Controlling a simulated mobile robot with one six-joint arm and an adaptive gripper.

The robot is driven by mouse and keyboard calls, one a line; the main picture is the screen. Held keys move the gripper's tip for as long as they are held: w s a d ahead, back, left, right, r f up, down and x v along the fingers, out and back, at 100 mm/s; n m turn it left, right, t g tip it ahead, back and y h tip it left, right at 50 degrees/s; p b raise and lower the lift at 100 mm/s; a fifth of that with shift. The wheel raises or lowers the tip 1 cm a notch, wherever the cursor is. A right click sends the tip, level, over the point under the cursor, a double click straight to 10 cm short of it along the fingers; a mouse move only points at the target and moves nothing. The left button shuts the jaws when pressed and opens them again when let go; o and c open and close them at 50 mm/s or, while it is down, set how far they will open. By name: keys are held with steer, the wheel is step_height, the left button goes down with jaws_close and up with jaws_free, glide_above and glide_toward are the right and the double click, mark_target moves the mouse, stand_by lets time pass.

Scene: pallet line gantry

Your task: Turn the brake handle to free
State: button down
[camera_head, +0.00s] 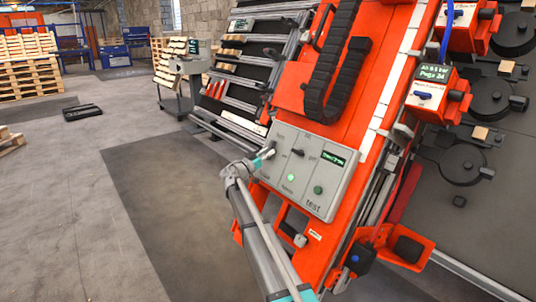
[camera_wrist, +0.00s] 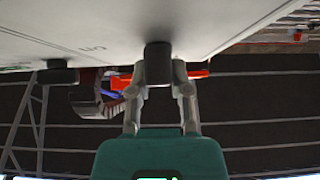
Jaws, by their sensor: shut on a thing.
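The grey control panel (camera_head: 305,180) is mounted on the tilted orange gantry and carries labels, lamps and handles. My gripper (camera_head: 268,154) is at the upper left of this panel. In the wrist view my gripper (camera_wrist: 158,84) is shut on a dark handle (camera_wrist: 157,60) that sticks out from the pale panel face. It may be the brake handle, but its label is too small to read. A second black handle (camera_head: 297,152) stands to the right on the panel, apart from my gripper. The held handle's turn position is unclear.
A green lamp (camera_head: 291,177) is lit low on the panel, and a green text display (camera_head: 334,158) sits at its right. A black cable chain (camera_head: 335,70) hangs above. Orange units (camera_head: 434,92) stand at the right. The grey floor (camera_head: 70,200) at left is mostly clear.

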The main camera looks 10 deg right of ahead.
stand_by(0.4)
steer(key=c, duration=0.6)
jaws_free()
steer(key=shift+o, duration=0.2)
steer(key=shift+s+n+t, duration=0.1)
steer(key=shift+n+t, duration=0.2)
steer(key=shift+n, duration=0.1)
